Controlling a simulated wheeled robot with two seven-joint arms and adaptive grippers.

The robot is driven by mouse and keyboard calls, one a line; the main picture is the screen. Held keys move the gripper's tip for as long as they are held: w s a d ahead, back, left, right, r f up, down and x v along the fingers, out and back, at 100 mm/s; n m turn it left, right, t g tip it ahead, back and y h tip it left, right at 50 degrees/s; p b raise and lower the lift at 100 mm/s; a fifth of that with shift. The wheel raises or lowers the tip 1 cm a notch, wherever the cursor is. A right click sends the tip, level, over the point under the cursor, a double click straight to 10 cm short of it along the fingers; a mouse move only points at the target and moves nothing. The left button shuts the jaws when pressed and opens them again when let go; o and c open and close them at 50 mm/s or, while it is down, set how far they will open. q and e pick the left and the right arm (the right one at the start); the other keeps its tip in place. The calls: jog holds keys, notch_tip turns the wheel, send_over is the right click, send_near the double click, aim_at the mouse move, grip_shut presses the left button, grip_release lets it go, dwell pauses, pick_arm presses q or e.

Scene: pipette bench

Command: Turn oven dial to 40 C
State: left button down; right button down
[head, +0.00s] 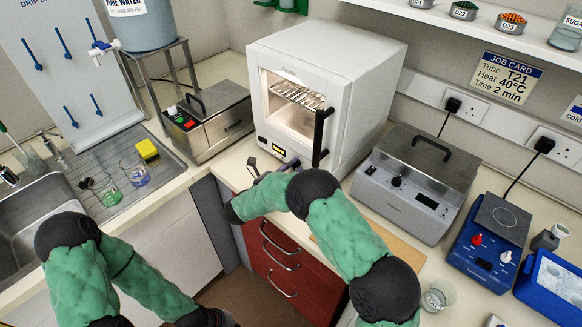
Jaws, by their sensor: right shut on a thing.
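The white oven (355,75) stands at the back of the bench, with a lit window showing a wire rack and a black vertical handle. A small yellow-lit display (263,140) is on its lower front panel. My right gripper (284,168) is at the lower front of the oven, right of the display, shut on what appears to be the oven dial. The dial is mostly hidden by the gripper, so its setting cannot be read. The display digits are too small to read. My left arm is low at the left; its gripper is out of view.
A job card (506,80) on the wall reads T21, 40°C, 2 min. A metal bath (208,122) stands left of the oven, a grey lidded device (408,190) right of it, then a blue stirrer (490,243). A glass beaker (438,295) is at the front right.

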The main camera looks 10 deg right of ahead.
jog(key=shift+n+p, duration=0.3)
jog(key=shift+n, duration=0.7)
jog(key=c, duration=1)
grip_release()
jog(key=v, duration=1.2)
